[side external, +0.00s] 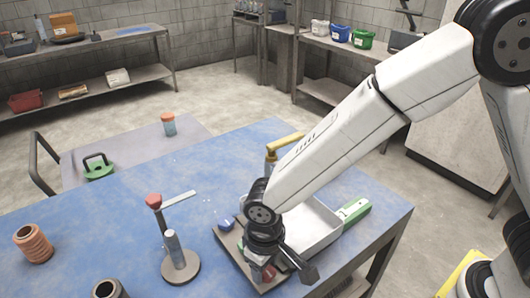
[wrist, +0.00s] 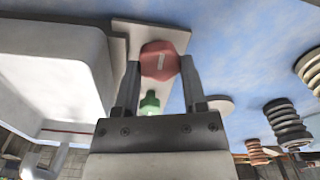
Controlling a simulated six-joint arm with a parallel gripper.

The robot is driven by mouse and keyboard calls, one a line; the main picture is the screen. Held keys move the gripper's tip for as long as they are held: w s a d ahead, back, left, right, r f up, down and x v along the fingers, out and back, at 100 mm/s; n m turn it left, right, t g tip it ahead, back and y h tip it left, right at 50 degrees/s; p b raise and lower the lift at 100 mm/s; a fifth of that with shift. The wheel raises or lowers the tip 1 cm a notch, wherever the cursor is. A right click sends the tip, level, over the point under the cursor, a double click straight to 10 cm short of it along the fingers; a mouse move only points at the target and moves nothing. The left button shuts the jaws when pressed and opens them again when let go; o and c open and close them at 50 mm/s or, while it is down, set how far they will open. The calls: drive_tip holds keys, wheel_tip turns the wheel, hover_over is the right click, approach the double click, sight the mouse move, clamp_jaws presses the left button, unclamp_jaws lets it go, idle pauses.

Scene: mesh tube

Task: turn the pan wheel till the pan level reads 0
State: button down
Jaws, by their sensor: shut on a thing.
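The pan wheel, a red faceted knob (wrist: 160,60), sits between the two fingers of my gripper (wrist: 160,66) in the wrist view. My gripper is shut on it, one finger at each side. In the side view the wheel (side external: 267,273) shows at the near end of a grey base plate (side external: 232,246), below my gripper (side external: 288,268). The white pan (side external: 322,232) is beside it and shows large at the left of the wrist view (wrist: 50,62). A small green part (wrist: 150,103) shows near the wheel. No level reading is legible.
A post stand with a red knob (side external: 154,201) and round base (side external: 181,268) is left of the plate. A copper ribbed spool (side external: 33,245) and a dark one (side external: 108,291) stand at the left. A green handle (side external: 354,211) lies by the pan.

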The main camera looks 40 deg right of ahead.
drive_tip(key=n, duration=1.1)
drive_tip(key=shift+s+a, duration=0.1)
drive_tip(key=shift+n, duration=0.3)
idle(0.4)
drive_tip(key=shift+c, duration=0.7)
unclamp_jaws()
drive_tip(key=shift+r, duration=0.1)
drive_tip(key=shift+r, duration=3.85)
